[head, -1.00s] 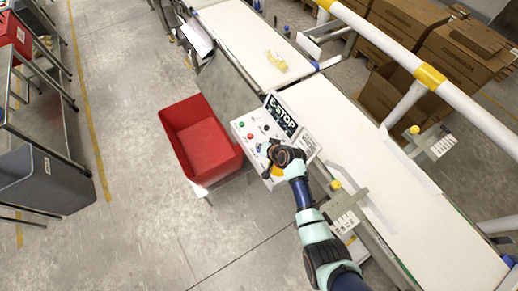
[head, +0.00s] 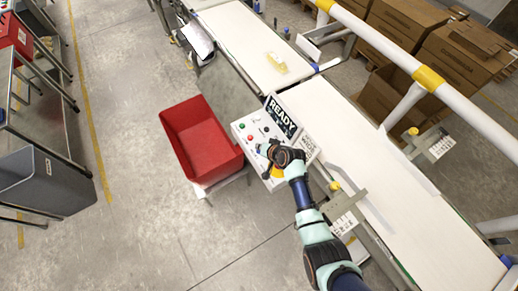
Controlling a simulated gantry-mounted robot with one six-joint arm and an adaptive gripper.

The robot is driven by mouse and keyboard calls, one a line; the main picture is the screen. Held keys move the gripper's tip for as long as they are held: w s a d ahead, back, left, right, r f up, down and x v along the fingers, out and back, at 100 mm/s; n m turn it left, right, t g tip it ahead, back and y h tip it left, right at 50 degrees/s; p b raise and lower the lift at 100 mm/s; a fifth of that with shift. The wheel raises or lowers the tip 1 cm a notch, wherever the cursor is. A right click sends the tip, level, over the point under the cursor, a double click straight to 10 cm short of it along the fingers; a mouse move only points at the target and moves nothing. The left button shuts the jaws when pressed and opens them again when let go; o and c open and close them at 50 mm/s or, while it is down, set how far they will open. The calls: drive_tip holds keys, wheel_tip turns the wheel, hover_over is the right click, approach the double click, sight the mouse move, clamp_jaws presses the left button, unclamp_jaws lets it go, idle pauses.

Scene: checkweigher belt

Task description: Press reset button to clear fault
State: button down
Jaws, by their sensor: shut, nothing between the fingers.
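The control box (head: 252,124) is white and stands beside the belt, with a green button (head: 242,126) and a red button (head: 250,138) on its face. My gripper (head: 262,149) is shut and empty, at the lower part of the box face. The gripper and wrist cover part of the panel, so the reset button cannot be made out. I cannot tell whether the fingertips touch the panel. A yellow part (head: 278,171) of the box shows just below my wrist.
A red bin (head: 200,140) stands just left of the box. The white belt (head: 390,190) runs along the right, with a yellowish pack (head: 276,62) on its far section. A white and yellow rail (head: 460,105) crosses the upper right.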

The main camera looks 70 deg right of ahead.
wheel_tip(320, 180, up, 6)
drive_tip(key=p, duration=0.5)
idle(1.0)
